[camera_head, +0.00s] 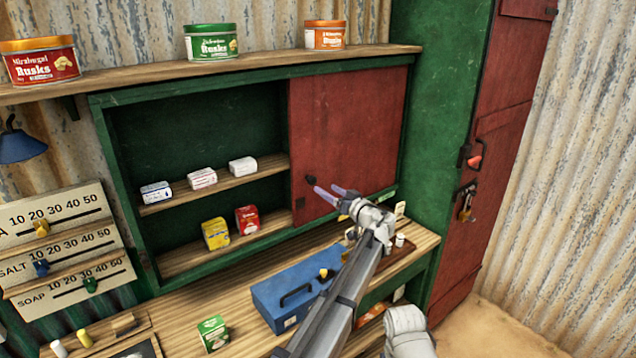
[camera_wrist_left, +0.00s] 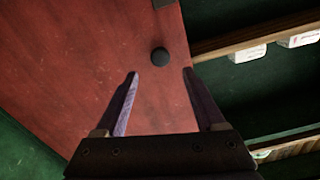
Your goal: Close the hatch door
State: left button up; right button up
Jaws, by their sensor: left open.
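The hatch door (camera_head: 350,130) is a red sliding panel in a green frame (camera_head: 250,72). It covers the right part of the opening, and the left part stands open. A round black knob (camera_head: 310,180) sits near the door's left edge. My left gripper (camera_head: 325,188) is open and empty in front of the door, just right of and slightly below the knob in the head view. In the left wrist view the knob (camera_wrist_left: 160,56) lies just beyond the fingertips, centred between them, and is not gripped. My right gripper is not in view.
Small boxes stand on the shelves (camera_head: 215,185) inside the open part. A blue toolbox (camera_head: 290,293) and a green box (camera_head: 213,333) stand on the wooden counter below. Several tins line the shelf above. A tall red door (camera_head: 500,120) is at the right.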

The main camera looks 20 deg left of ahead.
aim_at(314, 181)
pick_arm(q)
jog(key=x, duration=0.6)
jog(key=shift+w+a, duration=0.15)
jog(key=shift+a, duration=0.1)
jog(key=shift+c, duration=0.3)
grip_shut()
dwell(0.8)
